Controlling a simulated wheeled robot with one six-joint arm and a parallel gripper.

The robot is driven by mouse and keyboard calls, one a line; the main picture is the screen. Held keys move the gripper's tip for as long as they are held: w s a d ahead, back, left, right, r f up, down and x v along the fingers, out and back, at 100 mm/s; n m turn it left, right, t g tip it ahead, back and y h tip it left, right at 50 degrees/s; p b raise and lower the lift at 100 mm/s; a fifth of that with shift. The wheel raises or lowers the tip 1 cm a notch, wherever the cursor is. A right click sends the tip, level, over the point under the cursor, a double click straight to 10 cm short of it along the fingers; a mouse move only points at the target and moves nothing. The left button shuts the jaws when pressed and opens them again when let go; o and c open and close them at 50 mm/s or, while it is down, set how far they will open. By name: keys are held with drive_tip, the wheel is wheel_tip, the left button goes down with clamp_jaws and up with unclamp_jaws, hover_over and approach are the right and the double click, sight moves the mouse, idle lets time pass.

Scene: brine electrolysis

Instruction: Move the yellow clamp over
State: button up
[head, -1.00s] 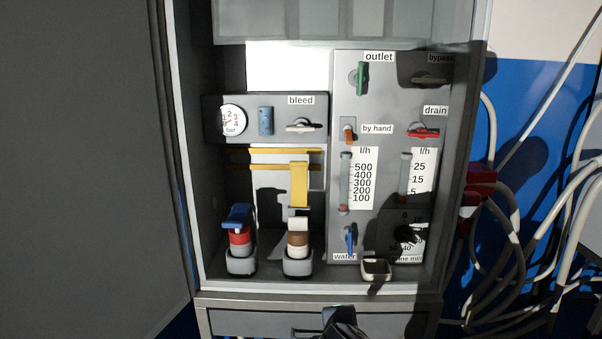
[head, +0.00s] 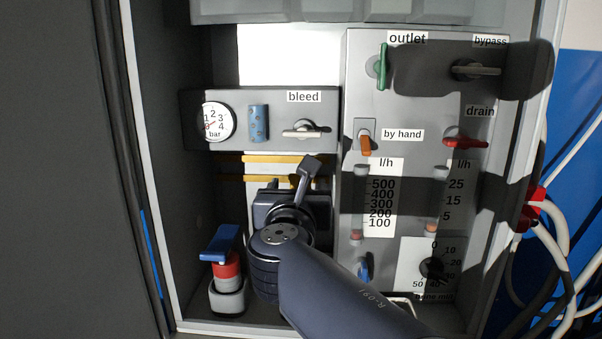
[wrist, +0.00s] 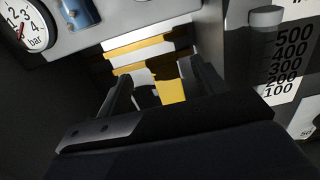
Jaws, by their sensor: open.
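The yellow clamp (wrist: 171,91) hangs upright from the yellow rails in the wrist view, partly in shadow. My gripper (wrist: 163,86) is open, with one dark finger to the left of the clamp and one to its right; I see no contact. In the head view my gripper (head: 290,187) is in front of the clamp and hides nearly all of it. Two yellow rails (head: 262,159) run across the back panel; they also show in the wrist view (wrist: 138,47).
A blue-handled, red-collared fitting (head: 229,264) stands left of my arm. Above are the bleed valve (head: 307,131), a blue cylinder (head: 258,123) and the gauge (head: 218,122). The valve and flowmeter panel (head: 412,105) is close on the right. The cabinet's side wall bounds the left.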

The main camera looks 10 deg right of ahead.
drive_tip(key=x, duration=0.7)
drive_tip(key=shift+f+p, duration=0.1)
drive_tip(key=shift+p, duration=0.25)
drive_tip(key=shift+s, duration=0.1)
drive_tip(key=c, duration=1.4)
